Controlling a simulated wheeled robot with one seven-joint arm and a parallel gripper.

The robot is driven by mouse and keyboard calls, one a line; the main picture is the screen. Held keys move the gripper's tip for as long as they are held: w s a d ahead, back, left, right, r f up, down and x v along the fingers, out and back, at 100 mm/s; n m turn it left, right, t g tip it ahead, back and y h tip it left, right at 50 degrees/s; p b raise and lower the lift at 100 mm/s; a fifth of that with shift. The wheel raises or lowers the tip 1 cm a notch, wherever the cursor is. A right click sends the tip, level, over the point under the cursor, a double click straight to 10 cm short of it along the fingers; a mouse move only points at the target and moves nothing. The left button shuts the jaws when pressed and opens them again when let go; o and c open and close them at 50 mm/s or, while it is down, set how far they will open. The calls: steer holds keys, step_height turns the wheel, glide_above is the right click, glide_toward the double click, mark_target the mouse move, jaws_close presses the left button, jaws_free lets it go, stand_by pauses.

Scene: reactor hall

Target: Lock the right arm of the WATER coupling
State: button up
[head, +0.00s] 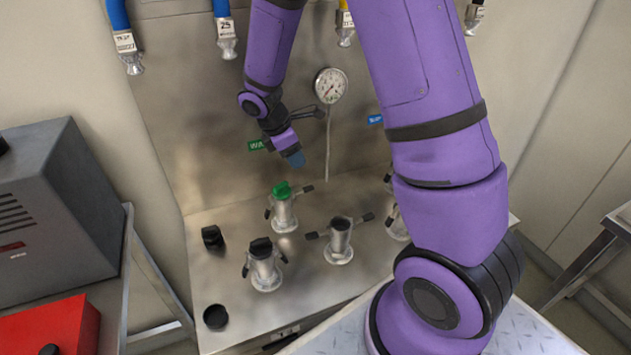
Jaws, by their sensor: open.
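The WATER label (258,146) is a green plate on the steel back panel, partly covered by my arm. Below it stands a metal coupling (284,215) with a green cap on top. Its right arm (305,189) sticks out to the right, roughly level. Its left arm (267,212) hangs down close to the body. My gripper (296,160) is above the coupling and slightly right, pointing down, apart from it. It looks empty; the gap between its fingers is too small to make out.
Dark-topped couplings stand in front (263,264) and to the right (340,240), the latter with both arms spread. Others at the right are partly behind my arm. Loose black caps (213,238) lie at left. A gauge (331,85) and hanging hoses (226,36) are behind.

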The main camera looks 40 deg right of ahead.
mark_target(312, 186)
steer(key=x, duration=1.2)
steer(key=shift+w+f, duration=0.15)
steer(key=shift+f, duration=0.05)
jaws_close()
